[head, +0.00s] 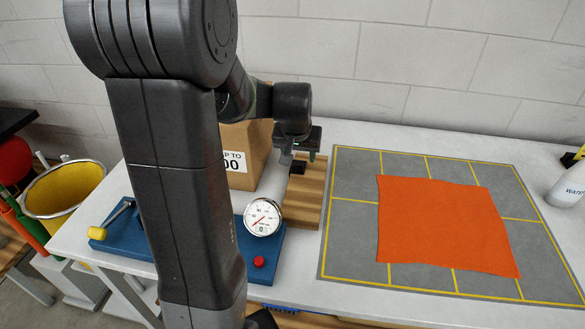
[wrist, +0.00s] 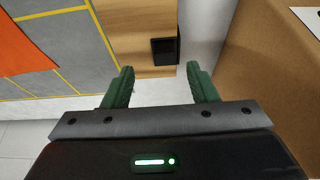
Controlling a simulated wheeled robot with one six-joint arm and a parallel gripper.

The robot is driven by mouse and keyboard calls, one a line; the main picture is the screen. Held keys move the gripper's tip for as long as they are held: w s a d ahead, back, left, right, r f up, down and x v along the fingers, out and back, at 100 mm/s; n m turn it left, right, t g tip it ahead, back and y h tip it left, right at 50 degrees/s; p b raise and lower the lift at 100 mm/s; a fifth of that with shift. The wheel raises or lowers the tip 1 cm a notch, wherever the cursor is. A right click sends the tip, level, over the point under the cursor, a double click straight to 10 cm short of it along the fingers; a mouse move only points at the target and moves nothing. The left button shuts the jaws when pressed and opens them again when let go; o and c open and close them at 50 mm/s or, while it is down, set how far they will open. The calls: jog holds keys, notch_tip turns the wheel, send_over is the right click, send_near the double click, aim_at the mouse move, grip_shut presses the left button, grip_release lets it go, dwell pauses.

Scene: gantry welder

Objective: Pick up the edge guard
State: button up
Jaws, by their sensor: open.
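A small black piece (wrist: 165,51), which may be the edge guard, lies on a wooden board (wrist: 150,18) near the board's edge. It also shows in the head view (head: 298,167), partly hidden by my gripper. My gripper (wrist: 160,70) is open, with its two green fingers apart and nothing between the tips. In the wrist view the black piece lies just beyond the fingertips, roughly centred between them. In the head view my gripper (head: 304,156) is close above the board (head: 308,205). I cannot tell the exact height gap.
A dial gauge (head: 262,217) on a blue base (head: 150,238) stands close left of the board. A cardboard box (head: 243,150) stands behind it. An orange cloth (head: 440,225) lies on a grey mat (head: 350,170) to the right. A white bottle (head: 567,186) stands far right.

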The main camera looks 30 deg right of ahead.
aim_at(298, 165)
jog(key=shift+a+p+x, duration=0.15)
jog(key=shift+p+x, duration=0.05)
jog(key=shift+x, duration=1.4)
jog(key=shift+a+p+x, duration=0.1)
jog(key=shift+p+x, duration=0.05)
jog(key=shift+x, duration=1.5)
jog(key=shift+w+a, duration=0.1)
jog(key=c, duration=0.8)
